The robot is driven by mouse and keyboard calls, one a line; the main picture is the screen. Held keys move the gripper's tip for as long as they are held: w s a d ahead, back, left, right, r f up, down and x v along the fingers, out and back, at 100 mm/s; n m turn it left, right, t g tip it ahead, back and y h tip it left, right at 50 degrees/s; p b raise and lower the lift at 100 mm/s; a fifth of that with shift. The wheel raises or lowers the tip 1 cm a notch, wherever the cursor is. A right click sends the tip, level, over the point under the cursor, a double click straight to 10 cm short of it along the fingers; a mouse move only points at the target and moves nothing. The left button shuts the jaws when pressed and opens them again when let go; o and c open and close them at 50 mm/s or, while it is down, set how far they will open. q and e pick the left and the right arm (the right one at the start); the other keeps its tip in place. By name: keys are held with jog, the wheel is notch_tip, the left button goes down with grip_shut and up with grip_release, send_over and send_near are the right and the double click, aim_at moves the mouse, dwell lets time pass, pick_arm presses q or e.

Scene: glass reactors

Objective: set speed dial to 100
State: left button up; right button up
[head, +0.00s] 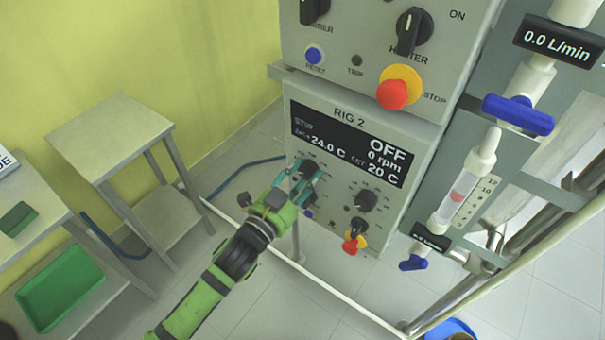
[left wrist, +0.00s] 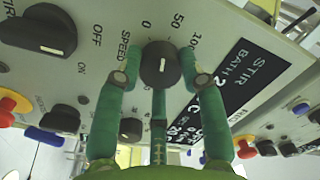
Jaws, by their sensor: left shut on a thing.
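The speed dial (left wrist: 159,66) is a round black knob with a white pointer line. In the left wrist view, the printed marks 0, 50 and 100 run along its far side, with SPEED lettered to its left. My left gripper (left wrist: 160,68) is shut on the dial, with green fingers on both sides of it. In the head view my left gripper (head: 303,178) reaches the lower left of the RIG 2 panel (head: 413,190) and largely hides the dial. The display (head: 347,145) reads OFF, 0 rpm, 24.0 C and 20 C. My right gripper is not in view.
Another black knob (head: 366,201) and a red-and-yellow stop button (head: 354,243) sit right of my gripper. Above is a panel with a heater knob (head: 413,30) and a red stop button (head: 393,94). A glass flow tube (head: 466,190) stands right. A side table (head: 120,137) stands left.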

pick_arm(q)
jog(key=m, duration=0.5)
jog(key=shift+r+m, duration=0.2)
jog(key=shift+m, duration=0.2)
jog(key=m, duration=0.6)
jog(key=shift+h, duration=0.4)
jog(key=shift+f+m, duration=0.1)
jog(key=shift+m, duration=0.3)
jog(key=o, duration=1.1)
jog(key=shift+d, duration=0.1)
jog(key=shift+o, duration=0.2)
jog(key=shift+f, duration=0.1)
jog(key=shift+s+a+f, duration=0.1)
jog(key=shift+s+a, duration=0.25)
jog(key=shift+a, duration=0.05)
jog(key=v, duration=1.1)
